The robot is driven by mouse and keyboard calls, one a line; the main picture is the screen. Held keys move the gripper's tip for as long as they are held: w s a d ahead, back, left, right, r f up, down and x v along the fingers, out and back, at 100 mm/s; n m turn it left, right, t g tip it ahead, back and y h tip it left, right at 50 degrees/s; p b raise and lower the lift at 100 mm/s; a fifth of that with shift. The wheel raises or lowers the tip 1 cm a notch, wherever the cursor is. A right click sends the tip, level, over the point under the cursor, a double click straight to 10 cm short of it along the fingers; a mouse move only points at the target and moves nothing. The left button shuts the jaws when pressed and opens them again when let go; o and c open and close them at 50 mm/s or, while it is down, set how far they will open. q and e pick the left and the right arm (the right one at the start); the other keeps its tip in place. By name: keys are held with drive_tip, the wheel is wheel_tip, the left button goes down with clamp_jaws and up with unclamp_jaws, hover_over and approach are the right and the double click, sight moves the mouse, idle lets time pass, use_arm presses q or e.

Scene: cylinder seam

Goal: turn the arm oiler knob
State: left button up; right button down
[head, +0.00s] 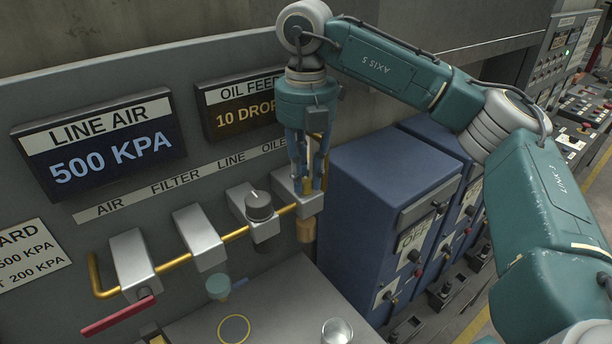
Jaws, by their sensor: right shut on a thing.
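The grey oiler block (284,186) is the rightmost of the blocks on the brass pipe, under the partly covered "OILER" label. An amber bowl (306,231) hangs below it. My right gripper (311,186) points down onto the top of this block, with its fingers closed around the spot where the oiler knob is. The fingers hide the knob, so I cannot see its mark or angle. The oil feed display (236,106) above reads "10 DROP", its right end covered by my right arm. My left gripper is out of view.
The line block to the left carries a dark round knob (260,205). A red lever (118,314) is on the air block. The line air display (100,145) reads 500 KPA. Blue cabinets (375,190) stand close right. A metal cup (337,331) is on the ledge below.

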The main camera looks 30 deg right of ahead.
sight(306, 180)
drive_tip(key=m+b, duration=0.2)
drive_tip(key=m, duration=0.1)
drive_tip(key=shift+m, duration=0.4)
drive_tip(key=shift+r+m+b, duration=0.1)
drive_tip(key=shift+m+b, duration=0.3)
drive_tip(key=shift+m, duration=1.5)
drive_tip(key=shift+r, duration=0.1)
drive_tip(key=c, duration=1.5)
unclamp_jaws()
drive_tip(key=shift+c, duration=0.2)
wheel_tip(306, 180, up, 12)
